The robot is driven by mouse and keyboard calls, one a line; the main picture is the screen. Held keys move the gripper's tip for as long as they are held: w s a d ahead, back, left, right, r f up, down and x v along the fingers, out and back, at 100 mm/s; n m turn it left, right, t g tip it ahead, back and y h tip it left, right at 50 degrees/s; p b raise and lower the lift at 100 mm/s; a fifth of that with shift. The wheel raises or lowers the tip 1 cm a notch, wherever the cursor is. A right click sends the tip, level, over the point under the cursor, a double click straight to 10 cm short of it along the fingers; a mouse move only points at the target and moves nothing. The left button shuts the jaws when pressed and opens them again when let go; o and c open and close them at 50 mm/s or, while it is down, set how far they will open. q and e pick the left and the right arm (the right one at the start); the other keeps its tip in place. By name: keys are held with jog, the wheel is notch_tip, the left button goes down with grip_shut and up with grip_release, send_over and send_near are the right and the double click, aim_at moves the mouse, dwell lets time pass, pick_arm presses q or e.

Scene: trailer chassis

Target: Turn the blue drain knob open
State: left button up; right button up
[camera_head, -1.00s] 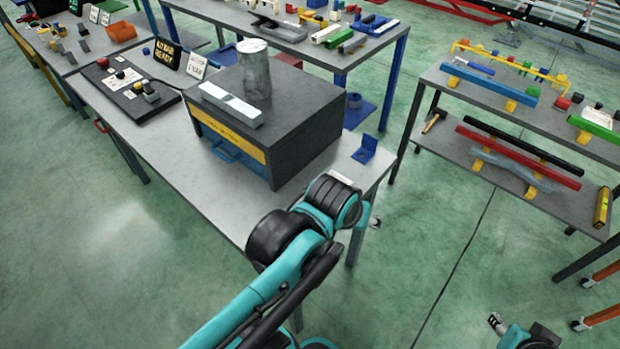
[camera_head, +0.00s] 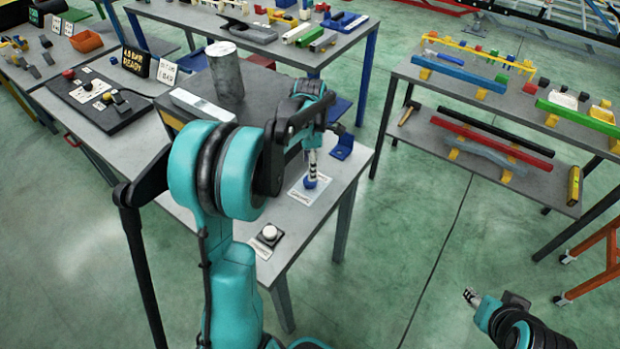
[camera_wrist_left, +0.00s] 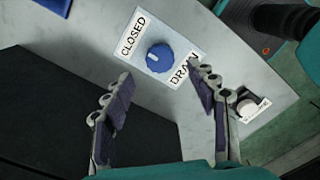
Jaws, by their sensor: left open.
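The blue drain knob (camera_wrist_left: 160,58) sits on a white label plate (camera_wrist_left: 187,36) on the grey table; the label reads CLOSED and DRAIN. My left gripper (camera_wrist_left: 158,83) is open in the left wrist view, with its two fingers apart and the knob just beyond and between the tips. In the head view the left gripper (camera_head: 312,168) points down over the knob (camera_head: 312,183), and my arm covers part of the table. Whether a finger touches the knob I cannot tell. My right gripper (camera_head: 470,296) is away from the table at lower right, too small to read.
A white button on a dark base (camera_head: 269,234) stands near the knob. A dark box (camera_wrist_left: 60,120) with a grey cylinder (camera_head: 226,75) on top is beside it. A blue bracket (camera_head: 343,146) stands at the table's far right corner. A shelf rack (camera_head: 500,110) stands right.

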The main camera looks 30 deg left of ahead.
aim_at(310, 183)
pick_arm(q)
notch_tip(310, 183, down, 6)
jog(key=shift+f+b, duration=0.1)
jog(key=shift+b, duration=0.8)
jog(key=c, duration=1.2)
